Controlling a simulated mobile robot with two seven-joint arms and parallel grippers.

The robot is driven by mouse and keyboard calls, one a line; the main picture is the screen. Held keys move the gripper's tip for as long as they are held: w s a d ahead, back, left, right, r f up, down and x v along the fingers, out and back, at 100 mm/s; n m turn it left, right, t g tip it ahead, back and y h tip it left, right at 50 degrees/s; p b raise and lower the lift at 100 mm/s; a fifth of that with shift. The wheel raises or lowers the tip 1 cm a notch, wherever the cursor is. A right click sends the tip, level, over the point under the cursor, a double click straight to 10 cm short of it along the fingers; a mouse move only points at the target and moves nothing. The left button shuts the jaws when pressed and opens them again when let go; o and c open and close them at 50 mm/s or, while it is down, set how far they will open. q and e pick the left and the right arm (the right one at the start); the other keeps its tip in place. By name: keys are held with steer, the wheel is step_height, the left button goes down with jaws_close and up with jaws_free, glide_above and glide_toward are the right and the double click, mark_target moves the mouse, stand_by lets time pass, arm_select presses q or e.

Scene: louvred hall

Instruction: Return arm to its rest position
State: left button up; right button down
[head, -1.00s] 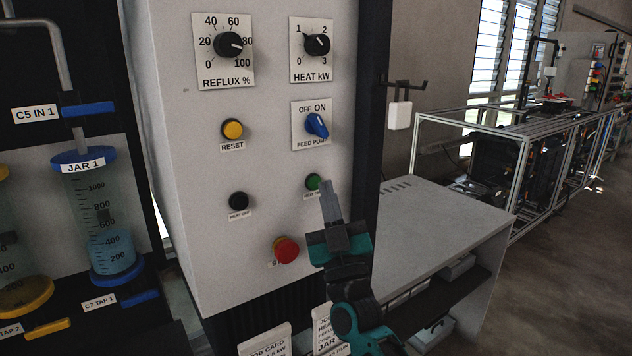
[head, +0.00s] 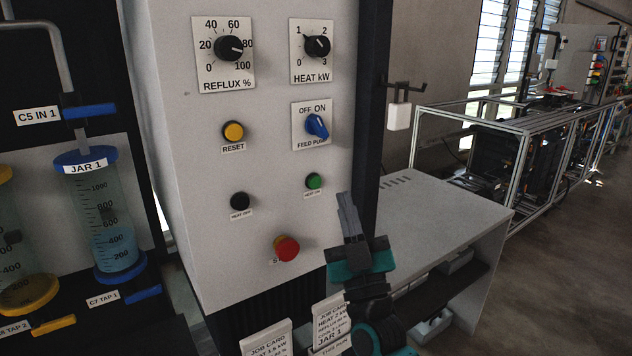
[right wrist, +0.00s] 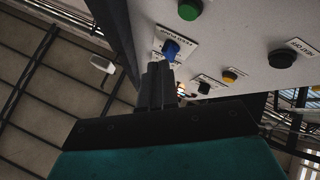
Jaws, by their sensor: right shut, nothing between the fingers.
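My right gripper (head: 349,216) is shut and empty, with its dark fingers pointing up. In the head view it stands in front of the grey control panel (head: 205,255), to the right of the red stop button (head: 286,249) and below right of the green button (head: 314,181). It does not cover either button. In the right wrist view the shut fingers (right wrist: 158,75) reach up toward the blue feed pump switch (right wrist: 172,50) in the picture, and the green button (right wrist: 190,9) is above them. My left gripper is not in view.
A grey bench (head: 450,215) with a shelf stands to the right, close behind my right arm. Job cards (head: 268,340) sit below the panel. Jar 1 (head: 113,215) and taps are at the left. A metal frame rig (head: 540,150) stands further right. Open floor shows at the lower right.

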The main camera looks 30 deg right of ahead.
stand_by(0.5)
steer(key=s+a+f+n+g+y, duration=0.15)
steer(key=a+f+g+y, duration=0.25)
steer(key=f, duration=0.7)
steer(key=s+a+f+n+g+y, duration=0.15)
steer(key=a+f+g+y, duration=0.3)
steer(key=f, duration=0.65)
steer(key=s+a+f+g, duration=0.1)
steer(key=s+f+g, duration=0.2)
steer(key=s+f, duration=0.3)
steer(key=s+a+f+m+g, duration=0.1)
steer(key=s+a+f+g, duration=0.1)
steer(key=s+f, duration=0.4)
steer(key=shift+s+a+f+m+g, duration=0.25)
steer(key=shift+a+f+m+g, duration=0.05)
steer(key=shift+f+g, duration=0.6)
steer(key=shift+h, duration=0.25)
